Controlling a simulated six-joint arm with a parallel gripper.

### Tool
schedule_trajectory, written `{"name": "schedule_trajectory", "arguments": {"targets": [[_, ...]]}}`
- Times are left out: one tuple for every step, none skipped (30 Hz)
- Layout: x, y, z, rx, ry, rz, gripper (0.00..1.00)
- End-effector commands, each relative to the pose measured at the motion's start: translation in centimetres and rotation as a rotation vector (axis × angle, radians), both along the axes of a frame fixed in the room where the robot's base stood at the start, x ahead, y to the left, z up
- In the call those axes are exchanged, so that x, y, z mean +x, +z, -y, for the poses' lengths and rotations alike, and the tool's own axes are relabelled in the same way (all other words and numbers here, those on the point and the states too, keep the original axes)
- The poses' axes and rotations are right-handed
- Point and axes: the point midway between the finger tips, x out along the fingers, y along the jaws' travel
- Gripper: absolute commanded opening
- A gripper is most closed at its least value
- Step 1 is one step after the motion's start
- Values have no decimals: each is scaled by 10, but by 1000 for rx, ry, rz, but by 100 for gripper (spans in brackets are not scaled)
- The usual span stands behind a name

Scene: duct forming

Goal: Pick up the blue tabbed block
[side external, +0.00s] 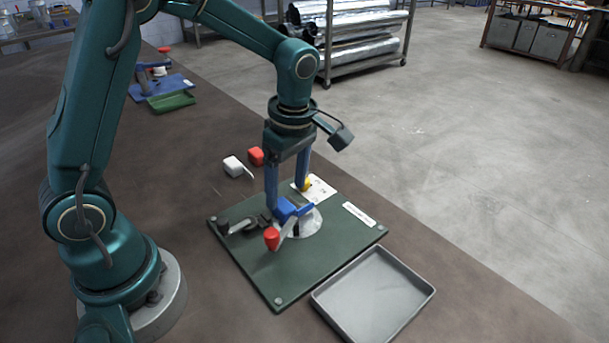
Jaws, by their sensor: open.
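The blue tabbed block (289,210) sits on a round light disc (309,223) on the dark green board (270,278). My gripper (288,198) points straight down over it, with its two blue fingers apart. The left finger reaches down by the block's left side, and the right finger is behind it in this view. I cannot tell whether either finger touches the block. The gripper is open, and part of the block's left side is hidden by the near finger.
A red-knobbed lever (272,239) stands close in front of the block. A dark clamp (238,226) is at its left, and a white card with a yellow piece (307,185) is behind. An empty grey tray (374,296) lies to the right. White (234,167) and red (256,156) pieces lie beyond the board.

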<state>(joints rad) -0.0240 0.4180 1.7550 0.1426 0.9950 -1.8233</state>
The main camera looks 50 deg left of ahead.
Motion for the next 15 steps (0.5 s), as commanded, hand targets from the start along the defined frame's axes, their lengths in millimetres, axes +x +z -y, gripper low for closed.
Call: {"name": "schedule_trajectory", "arguments": {"targets": [[-1,-7,-1,0,0,-4,76],[-2,-11,-1,-1,1,-5,76],[-2,-16,-2,-1,1,-4,76],[-2,-20,-2,-1,1,-4,76],[-2,-24,-3,-1,1,-3,76],[-2,-28,-3,-2,1,-3,76],[-2,-31,-4,-1,1,-2,76],[-2,-33,-4,-1,1,-2,76],[-1,-36,-4,-2,1,1,76],[-2,-37,-5,-1,1,0,76],[-2,-38,-5,-2,1,1,76],[-2,-39,-5,-2,0,1,76],[-2,-39,-5,-2,0,1,76],[-1,-39,-5,-2,0,2,76],[-1,-39,-5,-2,0,2,76]]}}
